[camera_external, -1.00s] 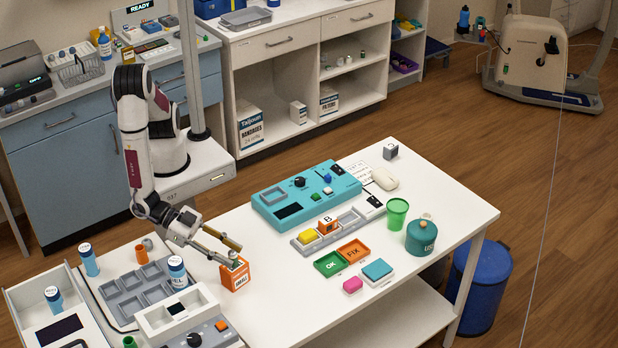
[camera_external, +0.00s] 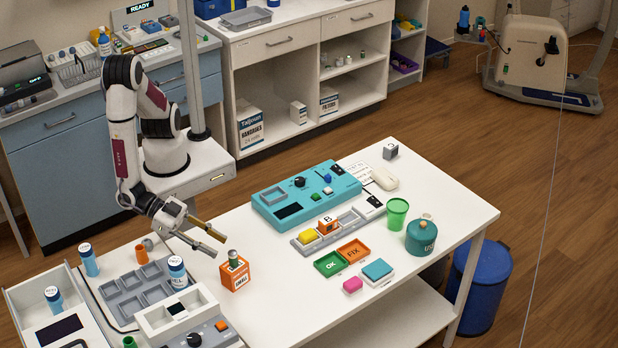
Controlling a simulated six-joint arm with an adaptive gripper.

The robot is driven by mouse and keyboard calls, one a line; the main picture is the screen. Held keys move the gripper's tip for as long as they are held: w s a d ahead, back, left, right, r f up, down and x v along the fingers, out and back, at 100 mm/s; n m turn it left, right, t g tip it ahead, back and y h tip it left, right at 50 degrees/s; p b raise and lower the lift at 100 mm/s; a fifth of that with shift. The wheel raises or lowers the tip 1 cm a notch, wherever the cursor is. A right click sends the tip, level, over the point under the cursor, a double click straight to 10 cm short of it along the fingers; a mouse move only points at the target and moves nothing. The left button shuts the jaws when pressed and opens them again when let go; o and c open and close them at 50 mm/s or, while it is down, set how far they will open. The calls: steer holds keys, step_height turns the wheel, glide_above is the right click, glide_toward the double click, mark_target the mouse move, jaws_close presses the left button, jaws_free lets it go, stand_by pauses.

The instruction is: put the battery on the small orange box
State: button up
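The small orange box (camera_external: 236,276) stands near the left end of the white table. The battery (camera_external: 234,259), a short green cylinder with a copper-coloured band, stands upright on top of the box. My gripper (camera_external: 220,237) is open and empty, with its two fingers spread. It is up and to the left of the battery in the picture, apart from it.
A grey tray (camera_external: 308,245) with a yellow block and an orange B block lies right of the box. Green OK and orange FIX trays (camera_external: 354,250) are in front.

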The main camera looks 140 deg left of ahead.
steer(key=v, duration=0.7)
stand_by(0.3)
steer(key=shift+d, duration=0.1)
stand_by(0.4)
steer(key=w+d+r+m+h, duration=0.1)
steer(key=w+d+r+h, duration=0.35)
steer(key=r+h, duration=0.2)
steer(key=s+r+m+g+h, duration=0.1)
steer(key=s+r+m+h, duration=0.35)
steer(key=r, duration=0.25)
steer(key=s+a+r+m+g+y, duration=0.1)
steer(key=s+a+g+y, duration=0.2)
steer(key=s+a, duration=1.4)
steer(key=s+g, duration=0.1)
steer(key=s, duration=0.2)
steer(key=shift+s+g+y, duration=0.15)
steer(key=shift+g+y, duration=0.15)
